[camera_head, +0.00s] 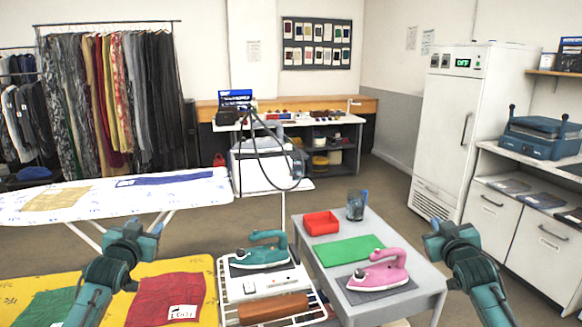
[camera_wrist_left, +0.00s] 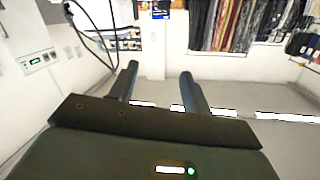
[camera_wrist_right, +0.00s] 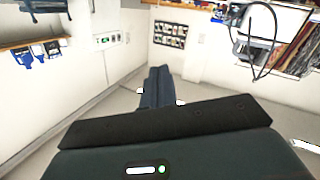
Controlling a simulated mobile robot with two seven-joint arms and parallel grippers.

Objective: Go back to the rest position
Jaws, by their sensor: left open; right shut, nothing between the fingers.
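My left gripper (camera_head: 137,232) is raised at the left, above the yellow cloth. In the left wrist view my left gripper (camera_wrist_left: 160,72) has its two fingers apart with nothing between them. My right gripper (camera_head: 440,232) is raised at the right, beside the grey table. In the right wrist view my right gripper (camera_wrist_right: 158,72) has its fingers together, with nothing between them. Neither gripper touches anything that I can see.
A teal iron (camera_head: 260,252) stands on a white rack. An ironing board (camera_head: 110,203) is behind the left arm.

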